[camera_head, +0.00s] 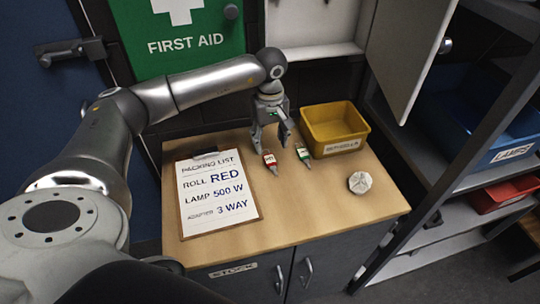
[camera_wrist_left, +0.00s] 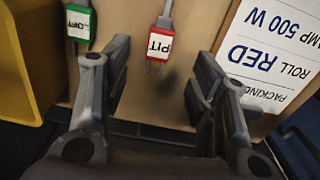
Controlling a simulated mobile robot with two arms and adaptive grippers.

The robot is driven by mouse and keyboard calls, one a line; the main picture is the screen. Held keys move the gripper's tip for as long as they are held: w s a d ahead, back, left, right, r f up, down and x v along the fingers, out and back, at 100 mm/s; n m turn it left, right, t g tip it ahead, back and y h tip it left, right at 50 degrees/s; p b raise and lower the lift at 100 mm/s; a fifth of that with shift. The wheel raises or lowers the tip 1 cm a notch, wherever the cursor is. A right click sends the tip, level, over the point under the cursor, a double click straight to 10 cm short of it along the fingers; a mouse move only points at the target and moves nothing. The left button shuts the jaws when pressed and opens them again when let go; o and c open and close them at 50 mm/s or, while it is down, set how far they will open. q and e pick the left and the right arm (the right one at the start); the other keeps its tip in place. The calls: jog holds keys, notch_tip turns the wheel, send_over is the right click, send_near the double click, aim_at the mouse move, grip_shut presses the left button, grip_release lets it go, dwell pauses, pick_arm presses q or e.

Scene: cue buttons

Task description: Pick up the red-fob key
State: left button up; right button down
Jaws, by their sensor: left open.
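The red-fob key (camera_head: 269,159) lies on the wooden worktop, just in front of my left gripper in the head view. My left gripper (camera_head: 273,146) is open and empty, pointing down over the worktop near the key. Its two fingers also show apart in the left wrist view (camera_wrist_left: 161,75). My right gripper is not in view.
A yellow bin (camera_head: 334,146) stands at the back right of the worktop (camera_head: 310,210). A packing-list clipboard (camera_head: 217,232) lies at the left. A round pale object (camera_head: 360,182) sits at the right. An open cabinet door (camera_head: 405,50) hangs above the right side.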

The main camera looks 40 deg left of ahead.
aim_at(270, 158)
pick_arm(q)
jog(key=shift+d+f, duration=0.1)
jog(key=shift+f, duration=0.7)
jog(key=shift+f+p, duration=0.3)
jog(key=shift+p, duration=0.05)
jog(key=f+p, duration=0.2)
jog(key=f, duration=0.2)
jog(key=shift+a, duration=0.2)
jog(key=shift+w+f, duration=0.1)
jog(key=shift+f, duration=0.35)
jog(key=c, duration=1)
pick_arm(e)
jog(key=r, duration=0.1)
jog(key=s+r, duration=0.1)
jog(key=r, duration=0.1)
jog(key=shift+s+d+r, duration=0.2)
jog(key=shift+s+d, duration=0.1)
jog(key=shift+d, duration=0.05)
